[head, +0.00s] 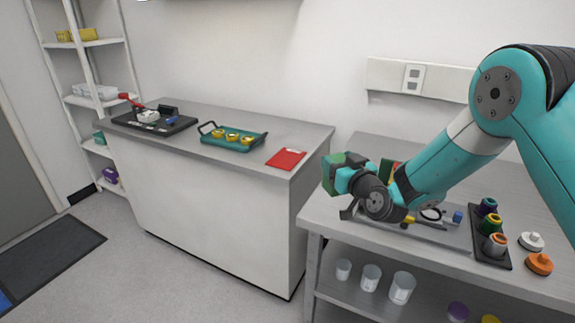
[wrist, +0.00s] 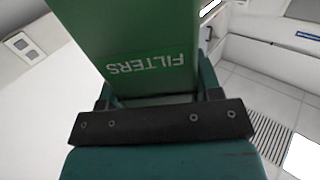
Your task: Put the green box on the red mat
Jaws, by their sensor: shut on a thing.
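The green box (wrist: 130,35), marked "FILTERS", fills the upper middle of the wrist view between my two fingers. My gripper (wrist: 155,97) is shut on it. In the head view my gripper (head: 343,177) is over the left end of the right bench, and the green box (head: 336,160) shows as a dark green block at its end, partly hidden. The red mat (head: 285,159) lies flat at the front right corner of the left counter, to the left of my gripper. It carries a small white label and is otherwise bare.
A teal tray (head: 251,149) with yellow items stands left of the mat; a black tray (head: 180,127) is farther left. A gap separates the counter from the right bench (head: 325,205). That bench holds a black rack (head: 477,246) of coloured containers and an orange lid (head: 539,264).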

